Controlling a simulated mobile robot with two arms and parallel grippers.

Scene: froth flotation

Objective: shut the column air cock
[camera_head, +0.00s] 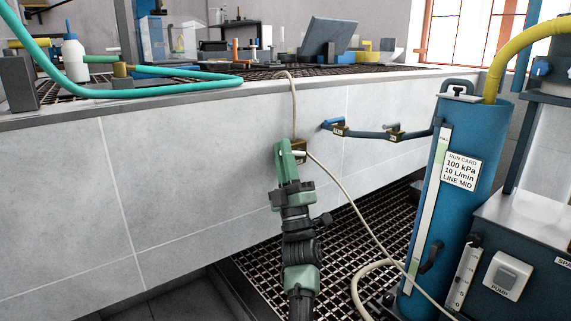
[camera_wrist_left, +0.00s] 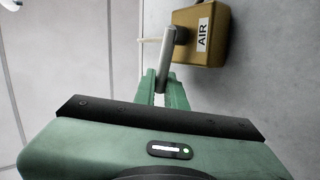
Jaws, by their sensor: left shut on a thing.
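The column air cock is a brass block (camera_wrist_left: 200,48) labelled AIR, set against the pale wall face in the left wrist view. In the head view the brass block (camera_head: 299,148) shows just right of my left gripper (camera_head: 283,150), partly hidden by it. A grey lever (camera_wrist_left: 168,55) stands out at the block's left side and runs down between the green fingers of my left gripper (camera_wrist_left: 165,88). The fingers are shut on this lever. A thin cream hose (camera_head: 335,178) runs from the cock down to the right. My right gripper is not in view.
A blue column (camera_head: 470,215) with a run card (camera_head: 461,170) stands at the right. A pipe with small valves (camera_head: 365,133) joins it from the wall. A metal grating (camera_head: 345,240) lies below. A teal hose (camera_head: 150,89) and bottle (camera_head: 74,60) sit on the ledge.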

